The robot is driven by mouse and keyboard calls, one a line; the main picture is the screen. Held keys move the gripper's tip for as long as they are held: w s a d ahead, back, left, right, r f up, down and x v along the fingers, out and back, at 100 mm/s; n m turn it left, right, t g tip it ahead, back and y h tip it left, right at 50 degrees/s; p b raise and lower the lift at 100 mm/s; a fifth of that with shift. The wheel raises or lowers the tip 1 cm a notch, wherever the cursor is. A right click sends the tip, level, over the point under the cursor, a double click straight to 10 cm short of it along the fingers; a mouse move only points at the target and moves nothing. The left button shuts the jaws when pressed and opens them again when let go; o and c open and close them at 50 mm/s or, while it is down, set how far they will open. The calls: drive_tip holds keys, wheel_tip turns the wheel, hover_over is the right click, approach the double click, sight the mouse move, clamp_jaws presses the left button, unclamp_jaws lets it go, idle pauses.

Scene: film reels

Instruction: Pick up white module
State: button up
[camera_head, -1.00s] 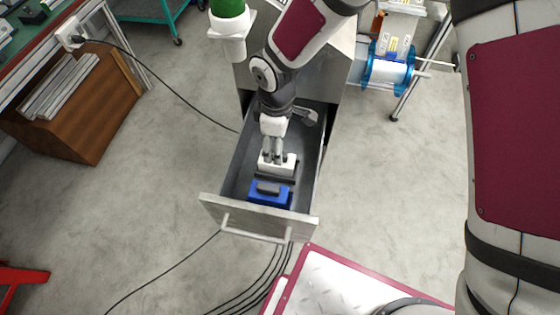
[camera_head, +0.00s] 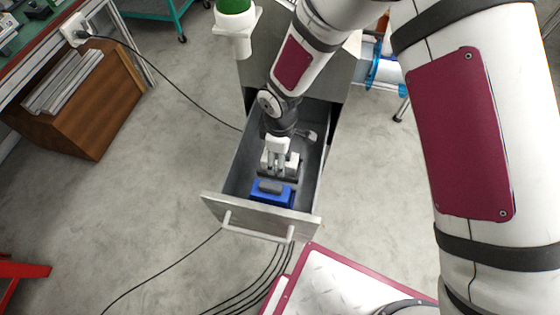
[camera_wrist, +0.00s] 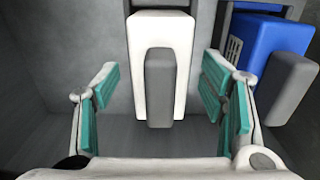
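The white module (camera_wrist: 160,28) lies in the open drawer, with a grey block-shaped part (camera_wrist: 160,90) framed by its white arch in the wrist view. In the head view the white module (camera_head: 291,168) is partly hidden by my gripper. My gripper (camera_wrist: 160,100) is open, with one teal-padded finger on each side of the module and a visible gap on both sides. In the head view my gripper (camera_head: 278,168) is down inside the drawer, pointing at the module.
A blue module (camera_head: 272,195) with a grey top sits close beside the white one, nearer the drawer front; it also shows in the wrist view (camera_wrist: 262,48). The metal drawer's walls (camera_head: 312,185) surround both. A grey item (camera_head: 308,136) lies toward the drawer's back.

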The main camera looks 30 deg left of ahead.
drive_tip(key=c, duration=1.2)
drive_tip(key=shift+c, duration=0.2)
